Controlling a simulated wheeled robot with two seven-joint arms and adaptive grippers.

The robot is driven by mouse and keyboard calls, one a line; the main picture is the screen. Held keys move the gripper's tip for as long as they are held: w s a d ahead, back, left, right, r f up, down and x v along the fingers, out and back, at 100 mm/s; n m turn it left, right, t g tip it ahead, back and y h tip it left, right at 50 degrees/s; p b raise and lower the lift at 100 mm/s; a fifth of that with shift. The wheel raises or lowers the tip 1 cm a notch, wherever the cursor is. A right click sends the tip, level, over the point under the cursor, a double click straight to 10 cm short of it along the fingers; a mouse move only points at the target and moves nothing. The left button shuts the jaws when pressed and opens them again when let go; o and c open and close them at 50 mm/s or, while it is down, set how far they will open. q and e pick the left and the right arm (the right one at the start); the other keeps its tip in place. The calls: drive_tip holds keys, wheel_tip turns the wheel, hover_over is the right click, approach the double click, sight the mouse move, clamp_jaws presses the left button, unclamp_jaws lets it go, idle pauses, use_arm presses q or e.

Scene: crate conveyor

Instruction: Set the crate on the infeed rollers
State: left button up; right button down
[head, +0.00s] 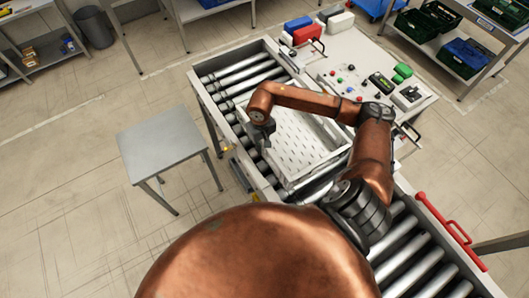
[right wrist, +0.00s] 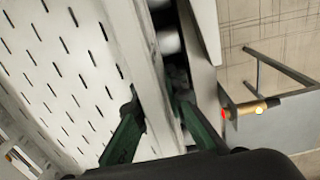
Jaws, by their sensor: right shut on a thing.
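The crate (head: 333,162) is white with a slotted floor and looks empty. It is over the rollers (head: 238,76) of the conveyor, beside the white control panel; I cannot tell whether its underside rests fully on them. My right gripper (head: 262,136) is at the crate's left wall, with my arm reaching across above the crate. In the right wrist view the green fingers (right wrist: 160,112) stand on either side of the crate's wall (right wrist: 140,50), shut on it. The slotted crate floor shows to the left there. My left gripper is not in view.
A grey side table (head: 170,143) stands left of the conveyor. The control panel (head: 365,70) carries buttons and several coloured boxes at its far end. A red handle bar (head: 443,230) lies along the conveyor's right edge. Bare rollers (head: 410,265) continue at the near right.

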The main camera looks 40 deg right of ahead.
drive_tip(key=shift+s+f, duration=0.35)
wheel_tip(320, 180, down, 3)
drive_tip(key=shift+s+r+p, duration=0.1)
drive_tip(key=shift+s+p, duration=0.05)
drive_tip(key=shift+p, duration=0.7)
drive_tip(key=shift+d+f, duration=0.1)
drive_tip(key=shift+f, duration=0.2)
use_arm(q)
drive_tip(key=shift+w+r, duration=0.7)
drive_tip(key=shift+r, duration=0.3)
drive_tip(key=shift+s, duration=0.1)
use_arm(e)
drive_tip(key=shift+f, duration=0.15)
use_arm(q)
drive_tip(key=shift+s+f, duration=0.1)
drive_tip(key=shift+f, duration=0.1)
use_arm(e)
drive_tip(key=c, duration=2)
unclamp_jaws()
drive_tip(key=shift+o, duration=0.2)
